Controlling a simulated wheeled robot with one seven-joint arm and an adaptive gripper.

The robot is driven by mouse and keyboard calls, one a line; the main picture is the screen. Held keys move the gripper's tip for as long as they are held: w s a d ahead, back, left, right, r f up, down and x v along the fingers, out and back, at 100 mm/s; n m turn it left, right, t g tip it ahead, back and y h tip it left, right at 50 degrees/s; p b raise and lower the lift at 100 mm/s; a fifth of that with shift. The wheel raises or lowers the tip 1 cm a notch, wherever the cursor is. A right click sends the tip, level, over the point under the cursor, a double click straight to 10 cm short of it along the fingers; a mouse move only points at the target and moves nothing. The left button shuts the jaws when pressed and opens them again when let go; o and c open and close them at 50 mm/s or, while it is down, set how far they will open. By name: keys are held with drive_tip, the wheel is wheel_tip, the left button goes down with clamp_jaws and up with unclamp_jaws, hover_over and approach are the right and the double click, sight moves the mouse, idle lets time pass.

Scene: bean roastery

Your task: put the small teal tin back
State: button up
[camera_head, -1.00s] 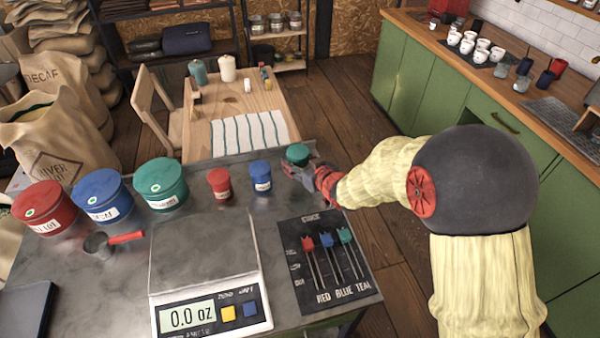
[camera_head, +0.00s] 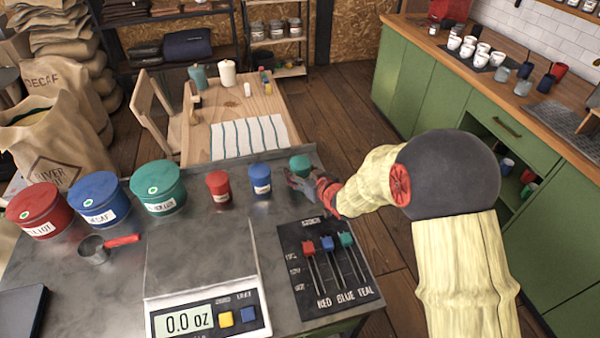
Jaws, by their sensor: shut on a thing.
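The small teal tin (camera_head: 300,165) is at the back right of the metal table, to the right of the small blue tin (camera_head: 260,177) and the small red tin (camera_head: 218,186). Its lid shows, but my gripper hides most of its lower part. My gripper (camera_head: 299,181) is shut on it from the front right. I cannot tell whether its base touches the table. The small red and blue tins stand upright, in a rough row with it.
Large red (camera_head: 40,212), blue (camera_head: 101,201) and teal (camera_head: 158,189) tins stand at left, with a scoop (camera_head: 93,249) before them. A scale (camera_head: 205,270) and a slider panel (camera_head: 327,271) fill the front. A wooden table (camera_head: 240,108) stands behind.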

drive_tip(key=o, duration=1.4)
drive_tip(key=shift+r, duration=0.1)
